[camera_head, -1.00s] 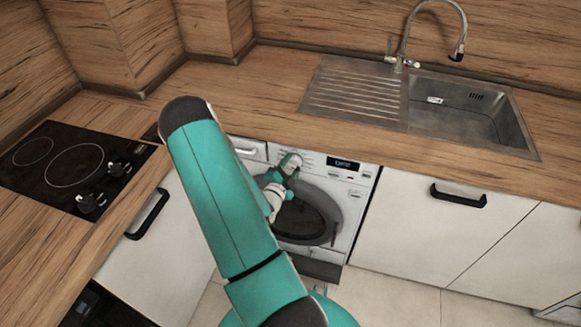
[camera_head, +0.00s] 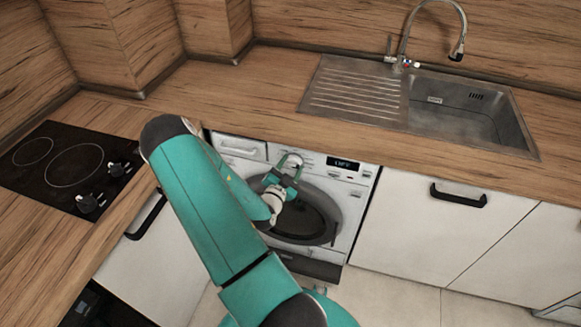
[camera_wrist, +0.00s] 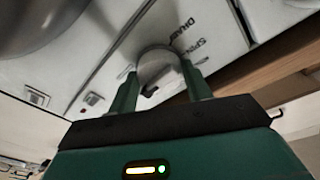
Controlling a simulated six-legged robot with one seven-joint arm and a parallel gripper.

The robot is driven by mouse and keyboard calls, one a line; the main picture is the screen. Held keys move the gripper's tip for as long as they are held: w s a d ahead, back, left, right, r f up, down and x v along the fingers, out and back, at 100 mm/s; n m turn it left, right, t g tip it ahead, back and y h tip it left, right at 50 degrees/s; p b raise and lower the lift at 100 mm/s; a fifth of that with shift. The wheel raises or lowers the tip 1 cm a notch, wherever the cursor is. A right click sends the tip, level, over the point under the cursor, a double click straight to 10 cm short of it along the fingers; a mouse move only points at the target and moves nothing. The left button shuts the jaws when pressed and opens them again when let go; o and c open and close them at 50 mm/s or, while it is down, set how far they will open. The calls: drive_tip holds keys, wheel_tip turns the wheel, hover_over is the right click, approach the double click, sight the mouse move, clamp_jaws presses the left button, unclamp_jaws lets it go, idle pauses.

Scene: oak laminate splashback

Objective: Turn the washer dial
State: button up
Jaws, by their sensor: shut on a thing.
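The white washer (camera_head: 352,205) is built in under the worktop, with a dark round door (camera_head: 312,222) and a control panel along its top. The round silver dial (camera_head: 290,159) is on that panel, left of the small lit display (camera_head: 343,164). My teal gripper (camera_head: 285,170) is at the dial from below. In the wrist view my gripper (camera_wrist: 160,82) has one finger on each side of the dial (camera_wrist: 157,62) and is shut on it. Printed labels show beside the dial in the wrist view.
The wooden worktop (camera_head: 262,92) overhangs close above the panel. A sink (camera_head: 465,112) is set in it at right, a black hob (camera_head: 70,165) at left. A white cupboard with a black handle (camera_head: 458,196) stands right of the washer. Floor shows in front.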

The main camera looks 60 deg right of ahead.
drive_tip(key=n, duration=0.5)
drive_tip(key=shift+a+f+t, duration=0.1)
drive_tip(key=shift+f+t, duration=0.05)
drive_tip(key=shift+t, duration=0.15)
drive_tip(key=n, duration=0.4)
drive_tip(key=shift+s+t+h, duration=0.1)
drive_tip(key=shift+t+h, duration=0.2)
drive_tip(key=shift+t, duration=0.1)
drive_tip(key=n, duration=0.5)
drive_tip(key=shift+s+f+t, duration=0.1)
drive_tip(key=shift+t, duration=0.2)
drive_tip(key=n+t, duration=0.1)
drive_tip(key=n, duration=0.4)
drive_tip(key=shift+s, duration=0.1)
drive_tip(key=n, duration=0.4)
drive_tip(key=shift+t+y, duration=0.3)
drive_tip(key=shift+y, duration=0.1)
drive_tip(key=n, duration=0.5)
drive_tip(key=shift+s+t+y, duration=0.1)
drive_tip(key=shift+t+y, duration=0.2)
drive_tip(key=n, duration=0.5)
drive_tip(key=shift+r, duration=0.25)
drive_tip(key=shift+r+n+y, duration=0.1)
drive_tip(key=shift+n+y, duration=0.3)
drive_tip(key=shift+n, duration=1.1)
